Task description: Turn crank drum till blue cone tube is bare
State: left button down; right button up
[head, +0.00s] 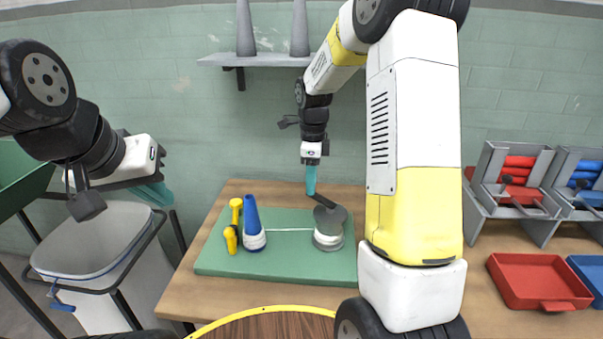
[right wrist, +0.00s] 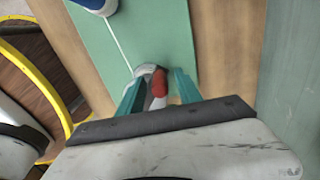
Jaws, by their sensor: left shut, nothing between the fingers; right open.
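The blue cone tube (head: 251,215) stands upright on a green mat (head: 215,265), with white thread still wound around its base. A white thread (head: 288,229) runs from it to the crank drum (head: 328,242), which has a grey top, white windings and a dark crank arm. My right gripper (head: 311,190) points down above the crank. In the right wrist view, my right gripper (right wrist: 158,92) is open, its teal fingers on either side of the red crank handle (right wrist: 160,82); I cannot tell whether they touch it. My left gripper (head: 158,193) is shut and empty, well left of the mat.
A yellow object (head: 233,228) is beside the cone on the mat. A lined bin (head: 90,240) stands left of the table. A red tray (head: 533,280) and grey racks (head: 510,185) with red and blue rolls are at the right. A wall shelf (head: 260,60) holds grey cones.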

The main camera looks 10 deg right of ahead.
jog(key=shift+c, duration=0.4)
grip_shut()
dwell(0.9)
